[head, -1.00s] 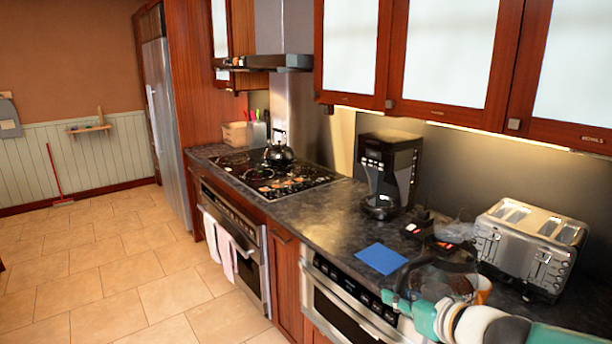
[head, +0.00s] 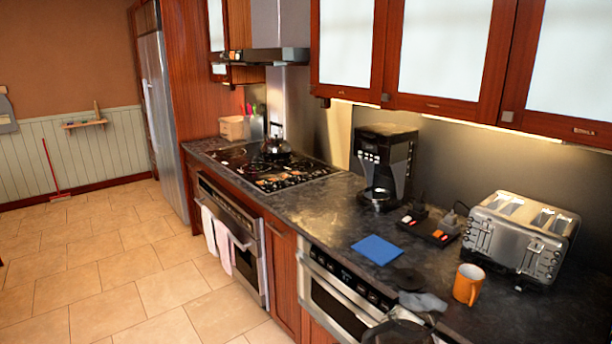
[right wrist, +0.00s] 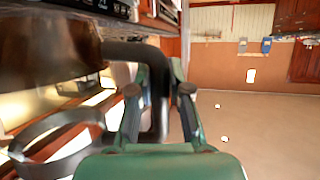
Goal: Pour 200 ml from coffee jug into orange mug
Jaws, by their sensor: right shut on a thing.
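The orange mug (head: 468,284) stands upright on the dark counter, left of the toaster's front, with its handle to the right. Its inside is not clear to see. The coffee jug (head: 402,328) shows in part at the bottom edge of the head view, at the counter's front, nearer than the mug and apart from it. In the right wrist view my right gripper (right wrist: 160,92) is shut on the jug's black handle, and the dark jug (right wrist: 45,60) fills the left side. How full it is cannot be told. My left gripper is not in view.
A steel toaster (head: 522,238) stands right of the mug. A coffee maker (head: 383,165), a black block with red switches (head: 430,230), a blue square (head: 377,250) and a grey object (head: 424,302) are on the counter.

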